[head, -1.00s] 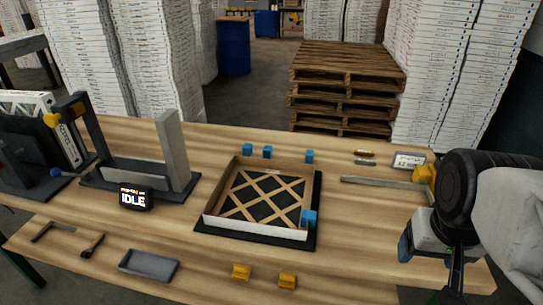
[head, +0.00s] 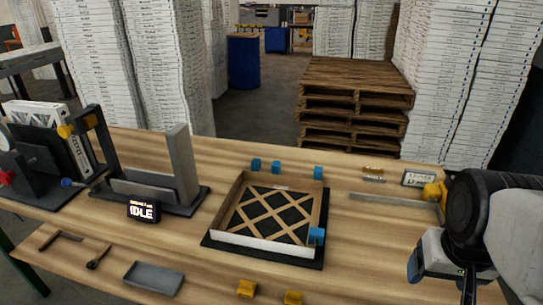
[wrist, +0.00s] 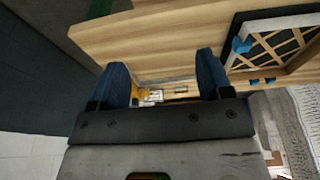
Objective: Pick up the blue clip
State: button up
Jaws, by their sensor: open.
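Three blue clips stand in a loose row on the table behind the filter frame: a left one (head: 256,165), a middle one (head: 276,167) and a right one (head: 318,172). Another blue clip (head: 316,236) sits at the near right corner of the frame (head: 262,240); it also shows in the wrist view (wrist: 241,45). My gripper (wrist: 166,75) is open, its two blue fingers wide apart with nothing held between them. In the head view it hangs at the right edge, well away from the clips, partly cut off.
Two yellow clips (head: 246,289) lie at the front edge. A metal bar (head: 385,199) and a small label box (head: 419,178) lie at the right.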

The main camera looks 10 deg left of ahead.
jog(key=w+a+r+n, duration=0.2)
jog(key=w+a, duration=0.1)
jog(key=w, duration=0.5)
jog(key=w+a+r+n, duration=0.3)
jog(key=w, duration=0.5)
jog(key=n+g, duration=0.3)
jog(key=n, duration=1)
send_over(257, 161)
jog(key=f, duration=1.8)
jog(key=shift+s+d, duration=0.1)
jog(key=shift+d, duration=0.2)
jog(key=shift+a+f, duration=0.15)
jog(key=shift+a, duration=0.15)
jog(key=shift+f, duration=0.1)
jog(key=shift+f, duration=1.2)
jog(key=shift+f, duration=0.1)
